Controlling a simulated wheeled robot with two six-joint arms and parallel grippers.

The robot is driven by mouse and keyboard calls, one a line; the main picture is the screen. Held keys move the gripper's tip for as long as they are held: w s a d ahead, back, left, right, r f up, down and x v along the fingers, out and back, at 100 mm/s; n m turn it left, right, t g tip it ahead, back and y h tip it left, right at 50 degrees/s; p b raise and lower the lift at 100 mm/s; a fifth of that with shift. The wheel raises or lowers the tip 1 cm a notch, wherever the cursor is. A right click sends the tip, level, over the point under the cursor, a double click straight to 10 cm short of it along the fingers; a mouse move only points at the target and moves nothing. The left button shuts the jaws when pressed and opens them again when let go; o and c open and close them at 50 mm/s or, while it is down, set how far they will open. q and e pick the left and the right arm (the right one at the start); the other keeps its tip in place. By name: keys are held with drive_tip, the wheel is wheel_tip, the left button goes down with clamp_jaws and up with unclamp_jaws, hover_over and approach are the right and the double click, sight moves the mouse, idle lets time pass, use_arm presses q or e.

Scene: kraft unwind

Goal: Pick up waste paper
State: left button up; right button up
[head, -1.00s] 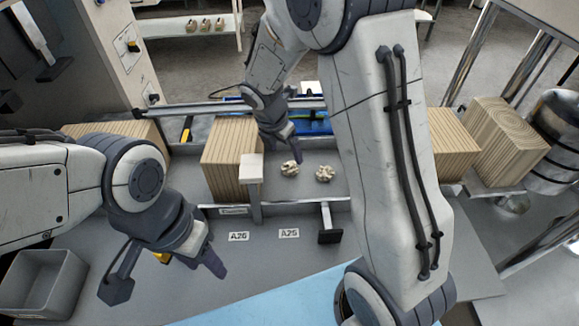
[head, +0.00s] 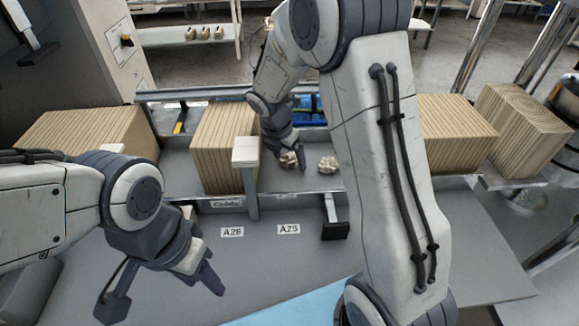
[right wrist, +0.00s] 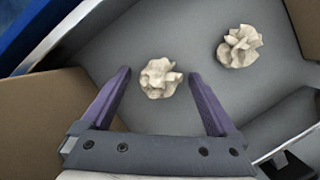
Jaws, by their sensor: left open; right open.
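Two crumpled pale waste paper balls lie on the grey conveyor surface. The nearer-left paper ball (head: 289,160) is partly covered by my right gripper (head: 290,146) in the head view. In the right wrist view this paper ball (right wrist: 160,78) sits between the two open fingers of the gripper (right wrist: 163,85), near their tips, not visibly gripped. The other paper ball (head: 328,164) lies to its right, and shows at upper right in the right wrist view (right wrist: 239,46). My left gripper (head: 165,295) is open and empty over the grey front surface.
Wood-grained blocks stand on the line, one (head: 222,150) just left of the papers and one (head: 452,132) beyond my right arm. A white-topped post (head: 246,152) and a dark bracket (head: 335,230) stand at the front edge. Labels (head: 232,232) mark the grey panel.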

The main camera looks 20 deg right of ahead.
drive_tip(key=c, duration=1.4)
drive_tip(key=shift+r, duration=0.1)
